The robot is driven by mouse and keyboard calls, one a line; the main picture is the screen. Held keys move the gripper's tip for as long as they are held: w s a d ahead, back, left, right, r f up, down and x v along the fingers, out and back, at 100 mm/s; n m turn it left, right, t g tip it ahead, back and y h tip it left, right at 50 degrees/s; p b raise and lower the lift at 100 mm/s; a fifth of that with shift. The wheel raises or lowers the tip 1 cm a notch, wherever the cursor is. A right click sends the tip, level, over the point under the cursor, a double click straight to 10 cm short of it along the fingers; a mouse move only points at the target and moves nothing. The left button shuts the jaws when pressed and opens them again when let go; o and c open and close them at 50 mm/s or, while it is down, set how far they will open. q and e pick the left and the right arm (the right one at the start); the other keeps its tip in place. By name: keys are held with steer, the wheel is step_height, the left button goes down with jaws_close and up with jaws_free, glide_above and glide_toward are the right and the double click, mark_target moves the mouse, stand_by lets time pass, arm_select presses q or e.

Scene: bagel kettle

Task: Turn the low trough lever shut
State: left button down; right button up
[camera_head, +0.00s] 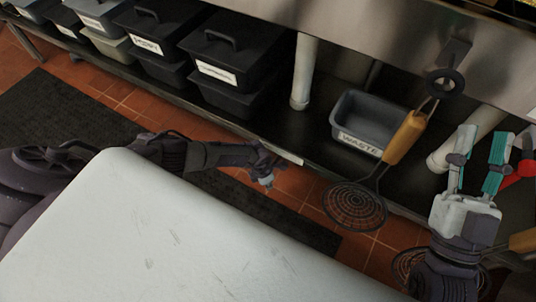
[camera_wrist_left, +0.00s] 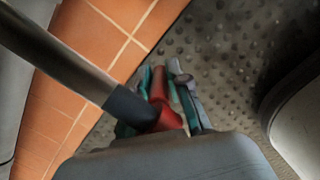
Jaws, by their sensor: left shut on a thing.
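My left gripper (camera_wrist_left: 172,85) has its teal fingers shut on a red lever (camera_wrist_left: 164,112), which is seen close up in the left wrist view. A metal pipe with a dark grey end (camera_wrist_left: 132,105) passes just beside the red piece and hides part of it. In the head view my left arm reaches in past the pale tabletop, and its end (camera_head: 265,178) is small there; the held lever does not show. My right gripper (camera_head: 478,165) is open and empty, raised at the right. Another red handle (camera_head: 524,160) shows just right of its fingers, at the frame's edge.
A pale tabletop (camera_head: 170,240) fills the front. A wire skimmer with a wooden handle (camera_head: 405,138) hangs from a hook. A grey bin labelled waste (camera_head: 365,115) and black lidded bins (camera_head: 235,50) stand on the low shelf. White pipes (camera_head: 304,75) run down from the steel trough. A studded mat (camera_wrist_left: 225,50) lies below.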

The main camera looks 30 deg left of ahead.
arm_select(q)
steer(key=shift+a, duration=0.15)
arm_select(e)
steer(key=shift+w+f+g, duration=0.4)
steer(key=shift+f+g, duration=0.1)
steer(key=shift+f, duration=0.15)
steer(key=shift+w+f+g, duration=0.4)
steer(key=shift+f+g, duration=0.1)
steer(key=shift+f, duration=0.1)
arm_select(q)
steer(key=c, duration=1.1)
jaws_free()
